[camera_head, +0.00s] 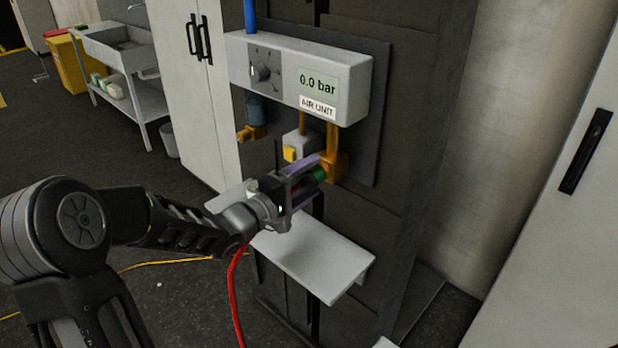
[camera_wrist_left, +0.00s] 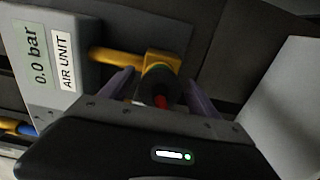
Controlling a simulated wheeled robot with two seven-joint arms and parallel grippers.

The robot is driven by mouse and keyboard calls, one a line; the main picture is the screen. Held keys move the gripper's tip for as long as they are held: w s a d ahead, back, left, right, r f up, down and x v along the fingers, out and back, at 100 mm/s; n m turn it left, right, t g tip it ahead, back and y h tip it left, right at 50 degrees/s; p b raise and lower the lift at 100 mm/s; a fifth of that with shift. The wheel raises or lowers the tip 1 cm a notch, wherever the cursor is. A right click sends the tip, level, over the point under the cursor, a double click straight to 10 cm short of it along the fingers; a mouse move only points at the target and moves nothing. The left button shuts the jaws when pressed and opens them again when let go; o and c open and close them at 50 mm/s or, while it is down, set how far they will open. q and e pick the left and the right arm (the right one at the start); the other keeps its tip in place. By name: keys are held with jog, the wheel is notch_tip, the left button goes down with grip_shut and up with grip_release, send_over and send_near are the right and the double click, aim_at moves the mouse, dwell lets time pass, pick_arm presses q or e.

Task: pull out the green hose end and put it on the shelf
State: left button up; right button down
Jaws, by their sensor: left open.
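The green hose end (camera_head: 319,174) sits at the brass fitting (camera_head: 337,165) under the air unit (camera_head: 300,75), which reads 0.0 bar. In the left wrist view the hose end (camera_wrist_left: 160,84) looks dark with a green rim, and the red hose leads back from it. My left gripper (camera_head: 312,171) is open, its purple fingers on either side of the hose end; whether they touch it I cannot tell. The white shelf (camera_head: 312,255) is below the gripper, and its visible top is bare. My right gripper is not in view.
The red hose (camera_head: 235,300) hangs down below my left wrist. A second brass fitting (camera_head: 252,133) is left of the gripper under the unit. White cabinets stand on both sides. A sink table (camera_head: 125,55) is at the back left.

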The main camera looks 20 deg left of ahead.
aim_at(299, 185)
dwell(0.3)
pick_arm(q)
jog(key=shift+c, duration=0.3)
grip_shut()
dwell(0.6)
jog(key=shift+p, duration=0.35)
jog(key=shift+p+v, duration=1.25)
jog(key=shift+v, duration=1.75)
